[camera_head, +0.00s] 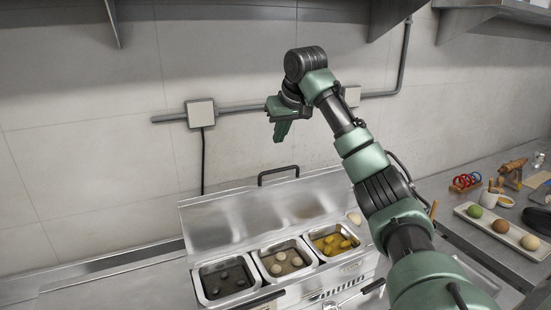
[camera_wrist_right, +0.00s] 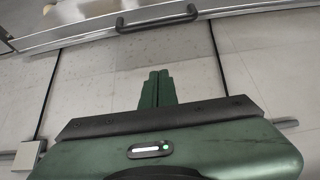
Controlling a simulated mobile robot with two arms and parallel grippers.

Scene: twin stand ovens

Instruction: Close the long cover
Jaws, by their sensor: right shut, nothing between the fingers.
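The long cover (camera_head: 237,219) is a shiny metal lid, raised upright along the back of the steel unit. Its black bar handle (camera_head: 278,171) stands at the top edge. Three open pans show in front of it: one with dark round items (camera_head: 227,280), one with pale round items (camera_head: 283,261) and one with yellow items (camera_head: 333,240). My right gripper (camera_head: 281,131) is shut and empty, above and behind the cover, near the wall. In the right wrist view the shut fingers (camera_wrist_right: 158,82) point toward the handle (camera_wrist_right: 157,20), apart from it. My left gripper is not in view.
A wall box (camera_head: 201,113) and pipe (camera_head: 242,108) are on the wall behind my gripper. On the right counter are a tray with round items (camera_head: 503,232), colored rings (camera_head: 466,181) and a white cup (camera_head: 489,198). Shelves hang above.

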